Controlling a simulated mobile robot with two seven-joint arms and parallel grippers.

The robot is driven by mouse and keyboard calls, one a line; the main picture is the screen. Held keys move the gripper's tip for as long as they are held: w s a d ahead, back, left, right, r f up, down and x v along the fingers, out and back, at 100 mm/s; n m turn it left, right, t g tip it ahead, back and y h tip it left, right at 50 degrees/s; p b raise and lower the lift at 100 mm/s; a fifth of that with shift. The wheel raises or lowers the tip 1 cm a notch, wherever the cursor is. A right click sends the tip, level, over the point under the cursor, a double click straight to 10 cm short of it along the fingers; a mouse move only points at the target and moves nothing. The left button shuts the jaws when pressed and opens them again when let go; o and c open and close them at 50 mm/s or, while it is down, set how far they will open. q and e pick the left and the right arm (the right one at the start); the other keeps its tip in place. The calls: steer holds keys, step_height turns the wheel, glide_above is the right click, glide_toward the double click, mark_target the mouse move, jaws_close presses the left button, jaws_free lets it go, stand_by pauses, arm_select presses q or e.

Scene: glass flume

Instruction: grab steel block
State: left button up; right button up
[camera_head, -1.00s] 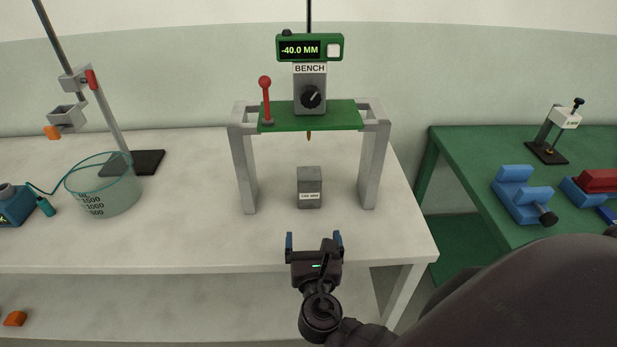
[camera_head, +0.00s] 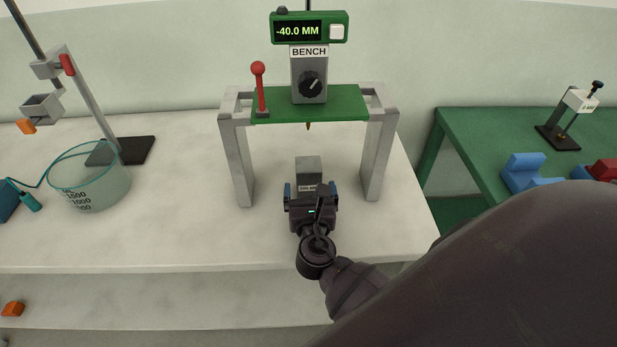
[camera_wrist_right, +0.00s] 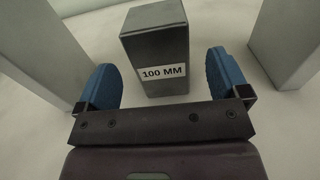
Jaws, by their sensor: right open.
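The steel block (camera_head: 308,170) is a grey block with a white label, standing on the white bench under the green-topped gauge frame. Its label reads "100 MM" in the right wrist view (camera_wrist_right: 152,38). My right gripper (camera_head: 311,190) is open, just in front of the block, and hides its lower part in the head view. In the right wrist view its blue fingers (camera_wrist_right: 163,82) are spread wider than the block, one toward each side, with the block standing just beyond the palm. No contact shows. My left gripper is not in view.
The gauge frame's grey legs (camera_head: 236,165) and (camera_head: 378,160) stand left and right of the block, with a green plate (camera_head: 335,103) and a pointed tip above. A glass beaker (camera_head: 90,185) stands at left. A green table (camera_head: 470,135) is at right.

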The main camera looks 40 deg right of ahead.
mark_target(309, 185)
steer(key=shift+f+x, duration=0.1)
steer(key=shift+x, duration=1.25)
steer(key=shift+f+x, duration=0.15)
steer(key=shift+x, duration=1.2)
steer(key=c, duration=1.6)
steer(key=shift+r, duration=0.15)
jaws_close()
